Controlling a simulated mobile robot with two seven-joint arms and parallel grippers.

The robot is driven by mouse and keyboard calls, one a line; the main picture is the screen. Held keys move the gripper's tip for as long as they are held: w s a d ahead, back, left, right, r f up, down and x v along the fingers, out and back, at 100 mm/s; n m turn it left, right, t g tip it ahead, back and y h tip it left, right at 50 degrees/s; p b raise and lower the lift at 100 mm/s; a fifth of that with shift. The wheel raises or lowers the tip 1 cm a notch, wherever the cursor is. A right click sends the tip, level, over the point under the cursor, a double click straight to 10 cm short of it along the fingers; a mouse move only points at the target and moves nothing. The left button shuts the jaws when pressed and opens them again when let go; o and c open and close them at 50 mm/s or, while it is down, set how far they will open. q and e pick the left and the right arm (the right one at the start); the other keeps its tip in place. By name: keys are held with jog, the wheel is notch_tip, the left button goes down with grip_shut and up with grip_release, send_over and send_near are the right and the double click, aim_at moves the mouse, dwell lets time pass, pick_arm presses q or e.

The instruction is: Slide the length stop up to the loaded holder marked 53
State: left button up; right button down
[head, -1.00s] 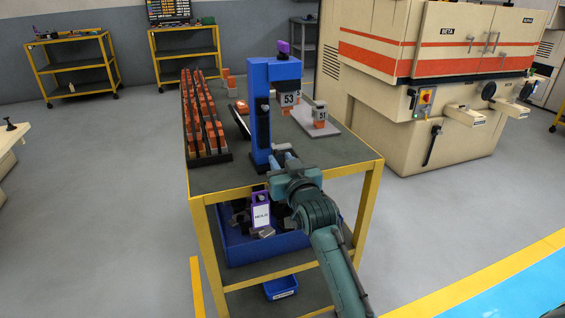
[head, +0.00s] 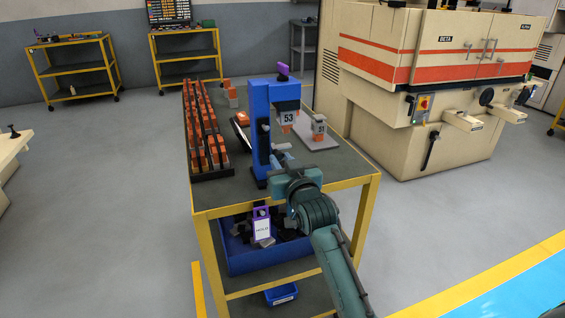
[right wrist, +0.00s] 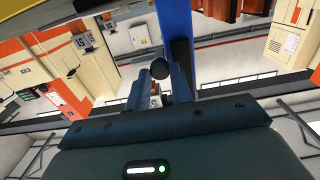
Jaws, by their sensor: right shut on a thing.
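A tall blue stand (head: 259,125) rises from the cart top, with a purple knob on its head. Under its arm hangs the grey holder marked 53 (head: 288,117), with an orange electrode tip showing below it. My right gripper (head: 281,165) is low in front of the stand, pointing away from me. In the right wrist view its fingers (right wrist: 157,88) are shut around a small part with a dark round knob (right wrist: 159,69), which looks like the length stop. In the head view my gripper hides it, so its gap to the holder cannot be seen. My left gripper is not in view.
A black rack (head: 211,173) of orange blocks lies left of the stand. A second holder marked 51 (head: 320,128) stands on a grey plate right of it. A blue bin (head: 245,262) and a purple-tagged item are below. The cart's front right top is clear.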

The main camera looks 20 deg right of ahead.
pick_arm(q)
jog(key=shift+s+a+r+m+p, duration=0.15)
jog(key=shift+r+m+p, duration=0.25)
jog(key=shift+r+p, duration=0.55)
pick_arm(e)
notch_tip(320, 180, up, 3)
jog(key=shift+r, duration=0.2)
jog(key=c, duration=1.2)
grip_release()
jog(key=shift+c, duration=0.2)
jog(key=shift+s+f, duration=0.1)
jog(key=s, duration=1.3)
jog(key=shift+d, duration=0.2)
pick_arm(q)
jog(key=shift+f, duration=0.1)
